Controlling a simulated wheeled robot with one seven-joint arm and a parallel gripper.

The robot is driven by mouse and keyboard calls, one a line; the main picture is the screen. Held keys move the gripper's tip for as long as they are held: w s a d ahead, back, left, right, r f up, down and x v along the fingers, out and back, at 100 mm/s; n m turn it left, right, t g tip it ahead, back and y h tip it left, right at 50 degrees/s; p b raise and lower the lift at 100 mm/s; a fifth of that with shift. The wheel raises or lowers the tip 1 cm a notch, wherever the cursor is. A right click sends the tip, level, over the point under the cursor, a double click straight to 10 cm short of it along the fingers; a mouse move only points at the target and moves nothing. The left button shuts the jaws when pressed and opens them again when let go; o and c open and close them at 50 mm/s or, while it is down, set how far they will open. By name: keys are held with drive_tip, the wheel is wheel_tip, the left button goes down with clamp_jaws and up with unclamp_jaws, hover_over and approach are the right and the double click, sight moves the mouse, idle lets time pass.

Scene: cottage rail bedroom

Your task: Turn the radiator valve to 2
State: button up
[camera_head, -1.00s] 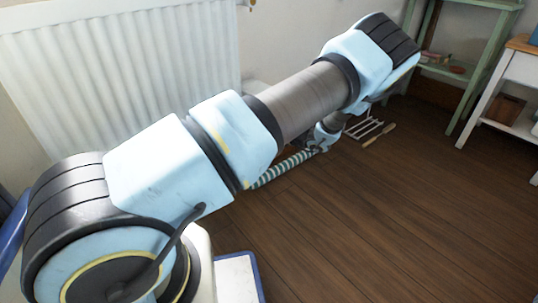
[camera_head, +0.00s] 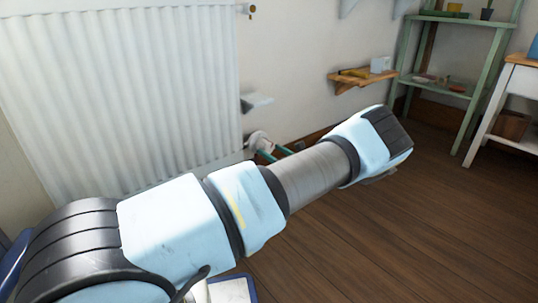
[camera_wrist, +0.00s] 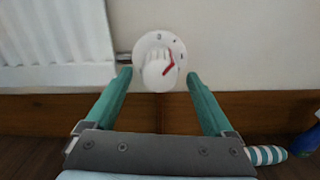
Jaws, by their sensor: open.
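The radiator valve (camera_wrist: 159,62) is a round white knob with a red pointer mark and small dark marks around its face. It sits beside the radiator's lower corner; the pointer leans to the upper right, but I cannot read the numbers. My gripper (camera_wrist: 160,75) is open, with its green fingers on either side of the knob's lower part and a gap showing on each side. In the head view the valve (camera_head: 259,141) shows low at the radiator's right edge, with the green fingers (camera_head: 279,153) close to it. My arm hides part of the gripper there.
The white radiator (camera_head: 120,90) stands at the left against the wall. A green rack (camera_head: 450,60) and a white table (camera_head: 515,100) stand at the right. A striped thing (camera_wrist: 267,155) shows at the wrist view's lower right.

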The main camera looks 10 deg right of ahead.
drive_tip(key=shift+x, duration=0.95)
drive_tip(key=c, duration=1.4)
